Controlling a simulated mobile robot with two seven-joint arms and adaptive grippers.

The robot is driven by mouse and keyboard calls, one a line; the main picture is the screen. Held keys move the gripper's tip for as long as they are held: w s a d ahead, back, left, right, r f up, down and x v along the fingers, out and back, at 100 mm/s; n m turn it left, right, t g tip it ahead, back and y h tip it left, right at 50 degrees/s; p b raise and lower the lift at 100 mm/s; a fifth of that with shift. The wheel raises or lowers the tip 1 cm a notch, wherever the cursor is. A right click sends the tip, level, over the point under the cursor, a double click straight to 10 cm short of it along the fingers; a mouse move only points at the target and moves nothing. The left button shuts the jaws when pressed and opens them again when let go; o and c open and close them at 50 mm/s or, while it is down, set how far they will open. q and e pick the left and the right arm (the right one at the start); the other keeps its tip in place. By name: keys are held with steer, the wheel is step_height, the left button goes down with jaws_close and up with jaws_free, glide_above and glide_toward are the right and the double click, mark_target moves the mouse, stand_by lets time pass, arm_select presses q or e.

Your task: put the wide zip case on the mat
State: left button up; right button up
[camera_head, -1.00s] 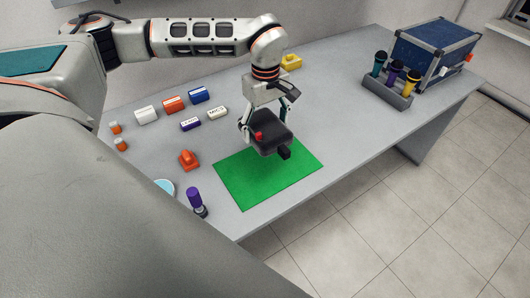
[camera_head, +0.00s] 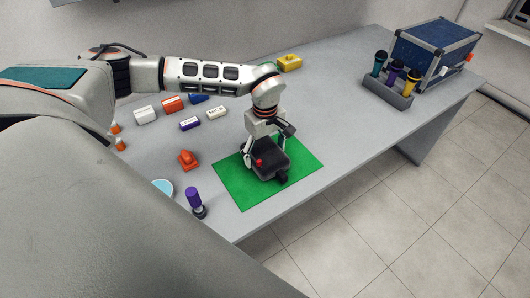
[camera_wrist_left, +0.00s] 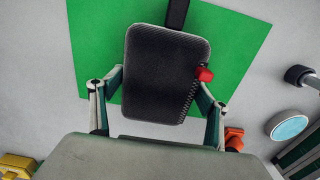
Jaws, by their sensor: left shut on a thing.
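The wide zip case (camera_head: 271,164) is dark grey with a red tag and a zip along one side. It also shows in the left wrist view (camera_wrist_left: 165,72). My left gripper (camera_head: 262,162) is shut on the case, with one finger on each side of it, as the left wrist view (camera_wrist_left: 158,100) shows. The green mat (camera_head: 235,187) lies flat on the table under the case. The case is over the middle of the mat, low; I cannot tell whether it touches it.
Several small boxes lie behind. A microphone holder (camera_head: 388,93) and blue case (camera_head: 434,50) stand at the back right. The table right of the mat is clear.

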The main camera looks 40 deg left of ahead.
mark_target(265, 152)
arm_select(q)
steer(key=shift+f, duration=0.1)
steer(key=o, duration=1.2)
steer(key=shift+o, duration=0.2)
step_height(265, 152, up, 12)
steer(key=shift+p, duration=0.4)
